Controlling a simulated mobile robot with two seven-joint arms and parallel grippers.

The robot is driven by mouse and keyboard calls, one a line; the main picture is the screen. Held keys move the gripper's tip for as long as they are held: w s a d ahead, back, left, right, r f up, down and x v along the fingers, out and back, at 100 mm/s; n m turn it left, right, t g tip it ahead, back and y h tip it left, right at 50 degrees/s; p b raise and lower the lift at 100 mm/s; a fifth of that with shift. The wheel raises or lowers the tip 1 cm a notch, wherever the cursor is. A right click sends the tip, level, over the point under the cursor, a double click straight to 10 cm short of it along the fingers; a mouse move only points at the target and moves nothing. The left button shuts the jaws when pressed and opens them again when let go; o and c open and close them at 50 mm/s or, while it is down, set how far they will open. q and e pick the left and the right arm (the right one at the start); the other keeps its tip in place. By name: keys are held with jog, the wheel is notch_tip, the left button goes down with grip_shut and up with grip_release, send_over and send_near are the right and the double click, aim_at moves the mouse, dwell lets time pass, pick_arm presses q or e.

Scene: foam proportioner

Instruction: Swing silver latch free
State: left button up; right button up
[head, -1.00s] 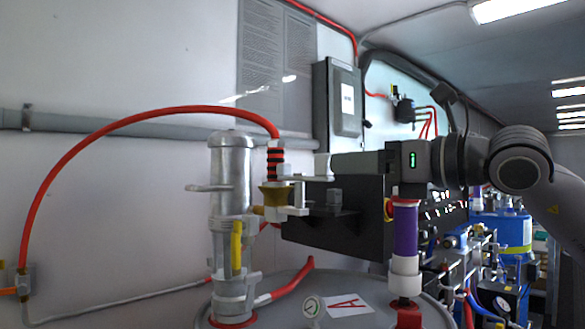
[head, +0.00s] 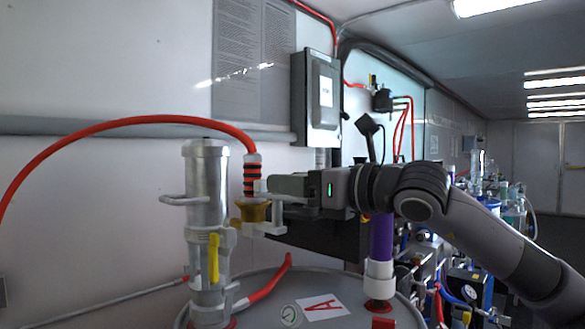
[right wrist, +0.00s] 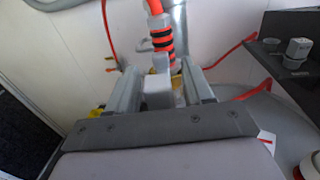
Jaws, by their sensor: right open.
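A silver upright cylinder (head: 207,190) stands on the tank in the head view, with a thin silver handle bar (head: 175,200) sticking out to its left. Beside it, a red-and-black banded hose connector (head: 251,175) sits above a brass fitting (head: 252,210). I cannot tell for sure which small silver part is the latch. My right gripper (head: 262,208) is level with this fitting, coming from the right. In the right wrist view its fingers (right wrist: 160,92) are apart, with a pale grey block (right wrist: 157,90) between them below the connector; contact is unclear. My left gripper is not in view.
A red hose (head: 110,130) arcs left from the connector. A black box (head: 320,235) is behind my right gripper, and a purple-and-white handle (head: 381,245) stands below my arm.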

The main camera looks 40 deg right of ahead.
jog(key=shift+w, duration=0.2)
grip_shut()
